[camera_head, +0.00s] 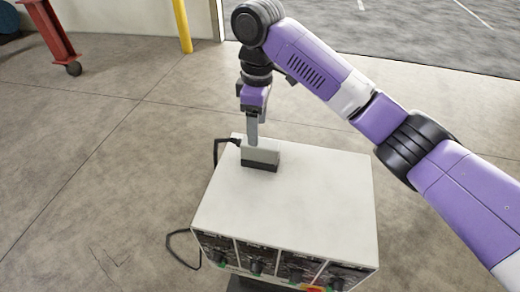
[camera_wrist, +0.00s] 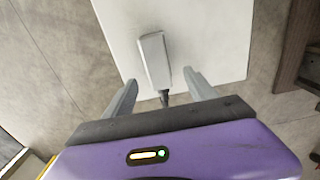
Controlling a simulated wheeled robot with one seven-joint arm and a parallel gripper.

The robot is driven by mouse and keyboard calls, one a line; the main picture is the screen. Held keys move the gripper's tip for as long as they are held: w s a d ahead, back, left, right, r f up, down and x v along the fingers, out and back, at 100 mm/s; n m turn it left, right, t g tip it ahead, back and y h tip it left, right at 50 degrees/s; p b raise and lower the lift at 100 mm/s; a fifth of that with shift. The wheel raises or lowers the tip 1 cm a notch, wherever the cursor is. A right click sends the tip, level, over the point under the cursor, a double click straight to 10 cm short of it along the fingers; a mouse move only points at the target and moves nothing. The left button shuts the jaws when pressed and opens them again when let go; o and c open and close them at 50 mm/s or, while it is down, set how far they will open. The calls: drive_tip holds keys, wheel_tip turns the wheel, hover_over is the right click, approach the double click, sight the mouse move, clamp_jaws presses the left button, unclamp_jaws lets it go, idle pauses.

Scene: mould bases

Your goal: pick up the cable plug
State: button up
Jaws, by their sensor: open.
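The cable plug (camera_head: 262,156) is a grey block with a dark lower part, resting on the white cabinet top near its far left edge. In the wrist view the plug (camera_wrist: 154,58) lies lengthwise ahead, with its black cable end (camera_wrist: 164,97) towards my gripper. My gripper (camera_head: 252,140) points down at the plug from above, and its lower end overlaps the plug in the head view. In the wrist view the gripper's fingers (camera_wrist: 160,77) are spread apart, one on each side of the plug's cable end, with gaps on both sides. Whether the fingertips are level with the plug cannot be told.
The white cabinet (camera_head: 310,205) has a clear top apart from the plug and a front panel of knobs (camera_head: 255,262). A black cable (camera_head: 217,150) runs from the plug over the left edge. A red stand (camera_head: 50,35) and a yellow post (camera_head: 182,25) are far off.

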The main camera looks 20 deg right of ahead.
sight(260, 143)
drive_tip(key=shift+s+d+f, duration=0.15)
drive_tip(key=shift+d+f, duration=0.05)
drive_tip(key=shift+f+b, duration=0.3)
drive_tip(key=shift+f, duration=0.65)
drive_tip(key=shift+d+f+p, duration=0.15)
drive_tip(key=shift+f+p, duration=0.3)
drive_tip(key=shift+f, duration=2.25)
drive_tip(key=shift+f, duration=0.2)
clamp_jaws()
